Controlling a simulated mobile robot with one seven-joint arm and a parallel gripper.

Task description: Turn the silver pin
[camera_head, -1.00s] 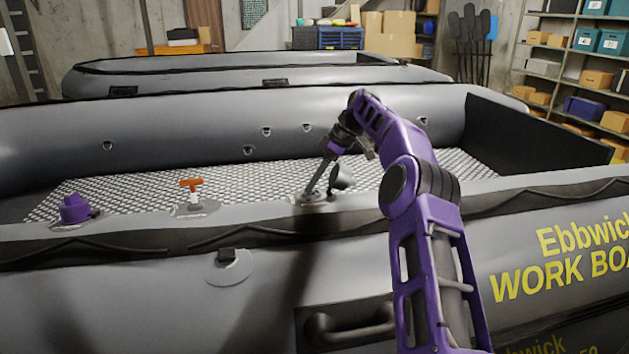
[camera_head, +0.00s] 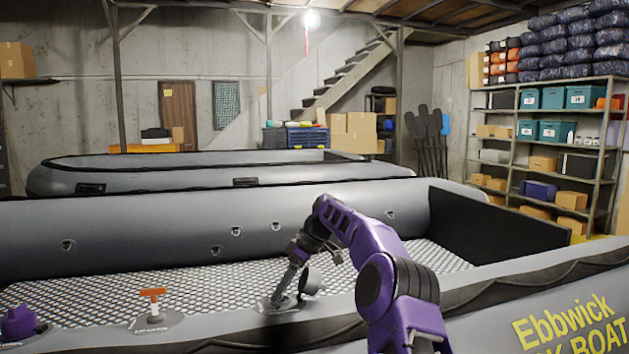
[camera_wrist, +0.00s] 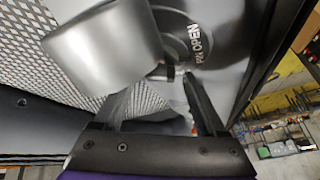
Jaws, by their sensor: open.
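A grey valve with a round plate (camera_head: 278,307) sits on the near tube of the front boat. Its plate shows in the wrist view (camera_wrist: 205,30) with lettering that seems to read "PIN OPEN". A round grey cap (camera_wrist: 105,45) stands open beside it, also visible in the head view (camera_head: 311,281). A small part of the silver pin (camera_wrist: 166,71) shows at the plate's centre; the cap hides much of that area. My gripper (camera_head: 282,294) is open and tilted down at the valve, with its fingertips (camera_wrist: 160,82) about the pin. I cannot tell whether they touch it.
On the same tube, an orange T-handle (camera_head: 153,300) and a purple cap (camera_head: 18,322) stand to the left. A second boat (camera_head: 220,181) lies behind. Shelves with boxes (camera_head: 548,150) are at the right. The boat's mesh floor (camera_head: 205,283) is clear.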

